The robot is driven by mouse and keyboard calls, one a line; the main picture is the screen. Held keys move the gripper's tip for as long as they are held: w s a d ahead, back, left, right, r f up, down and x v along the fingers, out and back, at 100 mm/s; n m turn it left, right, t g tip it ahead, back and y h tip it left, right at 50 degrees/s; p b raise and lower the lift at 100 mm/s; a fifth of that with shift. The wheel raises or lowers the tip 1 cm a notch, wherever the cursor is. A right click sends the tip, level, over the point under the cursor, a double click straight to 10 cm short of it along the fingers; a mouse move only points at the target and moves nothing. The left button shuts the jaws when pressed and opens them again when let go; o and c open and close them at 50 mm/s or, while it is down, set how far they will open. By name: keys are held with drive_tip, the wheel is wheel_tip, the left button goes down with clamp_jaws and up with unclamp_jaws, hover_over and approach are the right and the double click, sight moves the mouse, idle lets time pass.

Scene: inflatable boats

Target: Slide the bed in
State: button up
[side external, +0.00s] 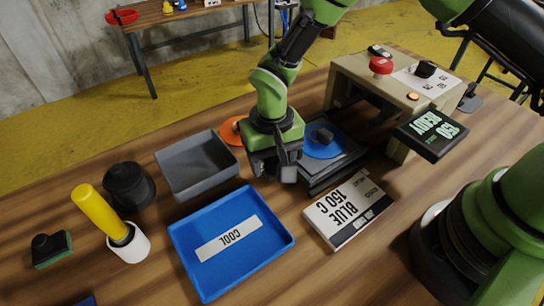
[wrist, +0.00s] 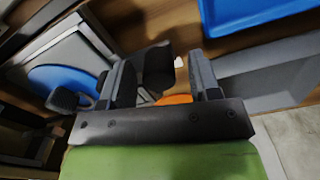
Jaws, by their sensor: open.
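The bed (side external: 338,172) is a dark flat slab sticking out from the front of a beige press frame (side external: 345,82). The disc (wrist: 55,78) and knob (wrist: 64,98) also show at the left of the wrist view. My gripper (side external: 280,165) is open, pointing down just left of the bed; whether it touches the bed is unclear. In the wrist view nothing shows held between its fingers (wrist: 172,78). An orange disc (side external: 230,132) is partly hidden behind my gripper.
A grey tray (side external: 176,183) and a blue tray (side external: 184,256) marked COOL stand to the left. A display (side external: 432,136) hangs at the frame's right. A yellow-handled tool (side external: 100,213) stands far left.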

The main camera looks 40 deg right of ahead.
sight(333, 126)
clamp_jaws()
drive_tip(key=d, duration=1.5)
drive_tip(key=shift+d, duration=0.3)
unclamp_jaws()
drive_tip(key=shift+r, duration=0.15)
wheel_tip(333, 126, up, 10)
